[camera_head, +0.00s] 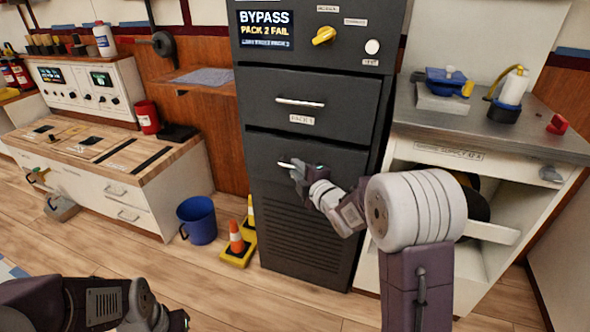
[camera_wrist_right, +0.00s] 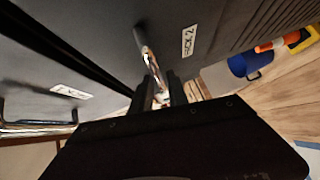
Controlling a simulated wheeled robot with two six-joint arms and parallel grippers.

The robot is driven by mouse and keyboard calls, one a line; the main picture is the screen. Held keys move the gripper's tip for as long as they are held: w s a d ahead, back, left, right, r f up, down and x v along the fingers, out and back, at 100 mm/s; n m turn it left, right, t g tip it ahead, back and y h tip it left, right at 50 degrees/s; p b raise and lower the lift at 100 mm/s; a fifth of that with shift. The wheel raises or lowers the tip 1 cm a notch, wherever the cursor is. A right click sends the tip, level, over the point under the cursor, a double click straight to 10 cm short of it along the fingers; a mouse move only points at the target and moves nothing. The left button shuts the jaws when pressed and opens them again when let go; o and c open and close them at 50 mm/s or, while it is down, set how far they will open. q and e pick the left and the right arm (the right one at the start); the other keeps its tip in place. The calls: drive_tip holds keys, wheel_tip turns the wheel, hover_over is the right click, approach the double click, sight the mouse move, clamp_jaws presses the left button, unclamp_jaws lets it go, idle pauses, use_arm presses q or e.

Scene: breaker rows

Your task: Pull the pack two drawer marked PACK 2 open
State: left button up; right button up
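The PACK 2 drawer (camera_head: 318,165) is the lower drawer front of the dark grey cabinet and looks flush with it. Its PACK 2 label (camera_wrist_right: 188,40) reads in the right wrist view. The bright bar handle (camera_wrist_right: 147,45) runs down between the fingers of my right gripper (camera_wrist_right: 163,78). In the head view my right gripper (camera_head: 298,170) covers the handle's right part; the left end sticks out. How tightly the fingers close on it cannot be told. My left gripper (camera_head: 182,320) is at the bottom edge, away from the cabinet, its fingers unclear.
The PACK 1 drawer (camera_head: 310,108) with its handle (camera_head: 300,102) is above. A blue bin (camera_head: 197,220) and an orange cone (camera_head: 237,238) stand on the floor left of the cabinet. A metal-topped bench (camera_head: 480,130) stands at the right. Floor in front is clear.

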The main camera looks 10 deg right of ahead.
drive_tip(key=shift+x, duration=0.85)
drive_tip(key=shift+c, duration=0.3)
clamp_jaws()
drive_tip(key=shift+f, duration=0.1)
idle(0.4)
